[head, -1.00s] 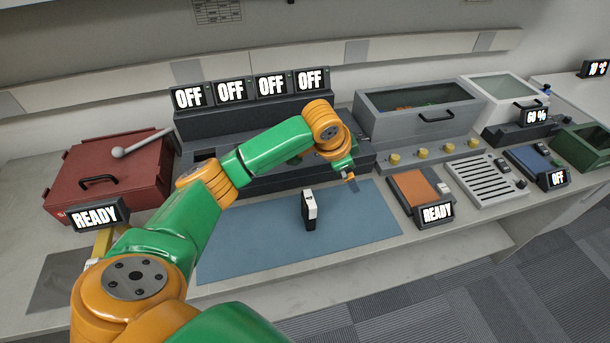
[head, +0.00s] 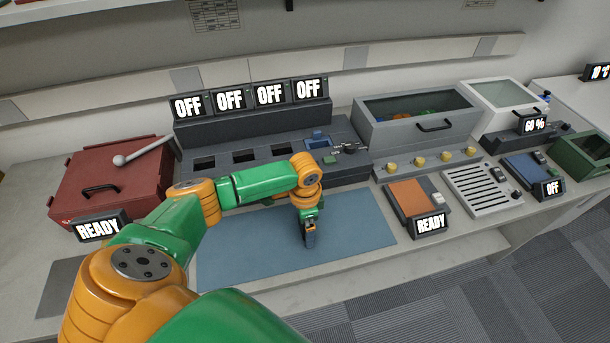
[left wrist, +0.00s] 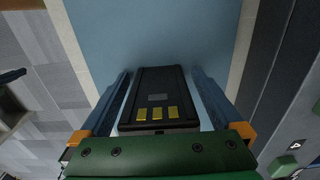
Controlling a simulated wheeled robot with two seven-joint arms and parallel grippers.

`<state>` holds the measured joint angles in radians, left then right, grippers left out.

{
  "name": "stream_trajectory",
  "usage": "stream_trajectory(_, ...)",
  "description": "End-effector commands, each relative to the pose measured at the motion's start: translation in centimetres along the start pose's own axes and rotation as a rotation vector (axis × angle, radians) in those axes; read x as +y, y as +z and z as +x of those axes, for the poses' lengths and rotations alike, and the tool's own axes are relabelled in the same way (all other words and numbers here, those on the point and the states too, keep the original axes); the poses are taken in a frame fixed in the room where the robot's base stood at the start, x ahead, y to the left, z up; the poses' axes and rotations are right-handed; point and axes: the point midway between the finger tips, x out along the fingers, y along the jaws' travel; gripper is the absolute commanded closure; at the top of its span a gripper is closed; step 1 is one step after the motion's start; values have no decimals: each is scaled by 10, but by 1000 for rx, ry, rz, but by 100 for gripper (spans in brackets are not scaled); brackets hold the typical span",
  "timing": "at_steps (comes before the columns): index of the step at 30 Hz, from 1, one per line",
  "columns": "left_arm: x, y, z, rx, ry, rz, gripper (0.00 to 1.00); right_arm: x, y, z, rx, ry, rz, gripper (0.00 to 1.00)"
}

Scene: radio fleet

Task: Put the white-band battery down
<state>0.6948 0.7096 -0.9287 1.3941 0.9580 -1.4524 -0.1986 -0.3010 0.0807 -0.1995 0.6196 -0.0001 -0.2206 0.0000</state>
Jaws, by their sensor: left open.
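The white-band battery (left wrist: 156,92) is a black block with gold contacts, seen in the left wrist view between my left gripper's fingers. Only a sliver of white shows at its near end. My left gripper (left wrist: 160,76) is open, with a finger on each side of the battery. In the head view the left gripper (head: 309,236) points down over the blue mat (head: 235,255) and hides most of the battery. I cannot tell whether the fingers touch it. My right gripper is not in view.
Behind the mat is a dark rack (head: 245,180) with slots and several OFF displays. A red box (head: 105,185) stands left. An orange-topped READY device (head: 412,197) and a slotted grey tray (head: 482,190) stand right. The mat around the gripper is clear.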

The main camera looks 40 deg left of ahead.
Motion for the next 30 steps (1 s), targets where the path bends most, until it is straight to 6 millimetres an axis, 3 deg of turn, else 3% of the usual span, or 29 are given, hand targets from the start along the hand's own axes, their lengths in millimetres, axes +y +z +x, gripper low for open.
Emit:
stream_trajectory(1, 0, 0, 0, 0, 0, 0, 0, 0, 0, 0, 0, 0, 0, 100)
stream_trajectory(2, 0, 0, 0, 0, 0, 0, 8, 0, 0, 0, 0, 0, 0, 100)
stream_trajectory(12, 0, 0, -1, 1, -1, -1, 100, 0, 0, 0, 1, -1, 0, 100)
stream_trajectory(19, 0, -1, -2, 3, -1, 0, 100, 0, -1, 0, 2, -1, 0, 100)
stream_trajectory(23, -1, -1, -15, 4, -3, -1, 100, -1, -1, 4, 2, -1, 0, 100)
stream_trajectory(26, 3, -3, -37, 7, -2, 3, 100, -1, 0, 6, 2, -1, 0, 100)
stream_trajectory(30, 34, -10, -76, 9, -3, 7, 100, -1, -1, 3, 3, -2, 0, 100)
